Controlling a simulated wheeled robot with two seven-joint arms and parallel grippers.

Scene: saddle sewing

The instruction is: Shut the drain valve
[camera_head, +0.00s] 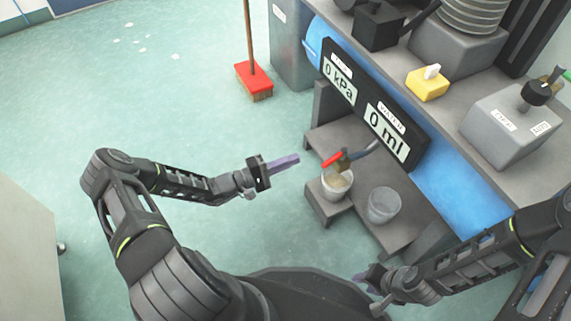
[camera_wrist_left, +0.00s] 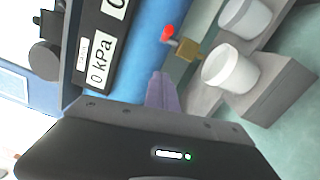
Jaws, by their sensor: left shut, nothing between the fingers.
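The drain valve has a red handle (camera_head: 332,159) and a body (camera_head: 345,160) at the end of a pipe below the blue tank. In the left wrist view the red handle (camera_wrist_left: 168,33) sits off to one side of the brass-coloured body (camera_wrist_left: 187,49). My left gripper (camera_head: 297,158) is shut and empty, its purple fingers pointing toward the valve, a little left of the handle and apart from it. It also shows in the left wrist view (camera_wrist_left: 160,76). My right gripper (camera_head: 366,281) is low in the picture, partly hidden; its opening is unclear.
A white cup (camera_head: 325,191) with tan contents stands on a low step under the valve. The display panel (camera_head: 367,115) reads 0 kPa and 0 ml. A red broom (camera_head: 254,81) stands behind.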

